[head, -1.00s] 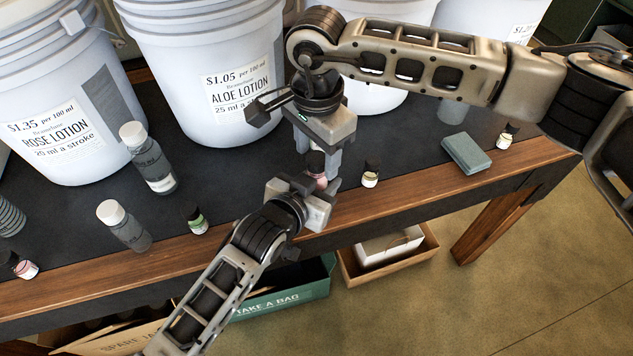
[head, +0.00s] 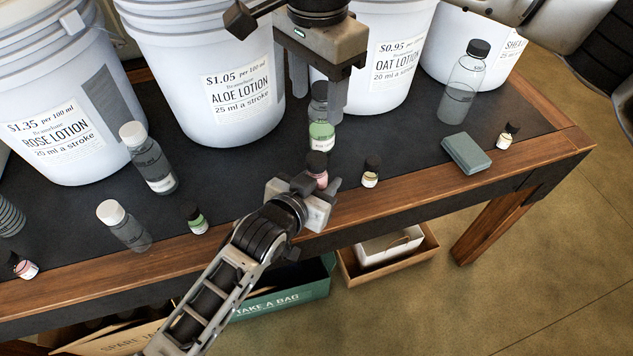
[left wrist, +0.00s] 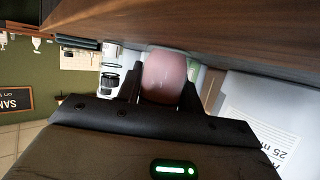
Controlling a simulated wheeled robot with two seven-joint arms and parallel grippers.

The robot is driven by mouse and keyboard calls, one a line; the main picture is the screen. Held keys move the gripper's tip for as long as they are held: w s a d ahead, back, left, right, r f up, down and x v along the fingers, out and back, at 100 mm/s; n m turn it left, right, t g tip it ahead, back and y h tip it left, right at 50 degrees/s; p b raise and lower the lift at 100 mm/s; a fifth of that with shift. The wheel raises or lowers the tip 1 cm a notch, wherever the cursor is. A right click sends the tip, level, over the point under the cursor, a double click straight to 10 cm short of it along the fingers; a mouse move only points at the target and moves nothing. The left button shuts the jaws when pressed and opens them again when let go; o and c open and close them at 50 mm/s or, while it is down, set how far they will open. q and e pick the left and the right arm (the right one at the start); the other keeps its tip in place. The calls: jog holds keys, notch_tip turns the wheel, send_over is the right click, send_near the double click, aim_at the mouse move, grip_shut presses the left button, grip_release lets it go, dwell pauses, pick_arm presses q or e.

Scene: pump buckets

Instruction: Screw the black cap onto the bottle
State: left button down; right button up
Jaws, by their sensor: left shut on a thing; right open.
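A small bottle with a pink label (head: 319,177) stands at the front of the dark tabletop. My left gripper (head: 318,186) is shut on it, and the pink side also shows between its fingers in the left wrist view (left wrist: 165,76). A black cap (head: 316,160) sits on top of this bottle and looks upright; I cannot tell how tightly it sits. My right gripper (head: 318,102) is open, with fingers pointing down, above and behind the capped bottle and apart from it. The lower part of the held bottle is hidden by my left gripper.
A green-labelled bottle (head: 321,132) stands just behind, near my right fingers. Small bottles stand right (head: 370,172) and left (head: 196,220). A teal block (head: 466,153) lies at the right. Large white buckets (head: 205,60) line the back. The table's wooden front edge (head: 400,197) is close.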

pick_arm(q)
jog(key=c, duration=0.8)
grip_release()
jog(key=shift+c, duration=0.2)
jog(key=p+v, duration=0.1)
jog(key=v, duration=1.5)
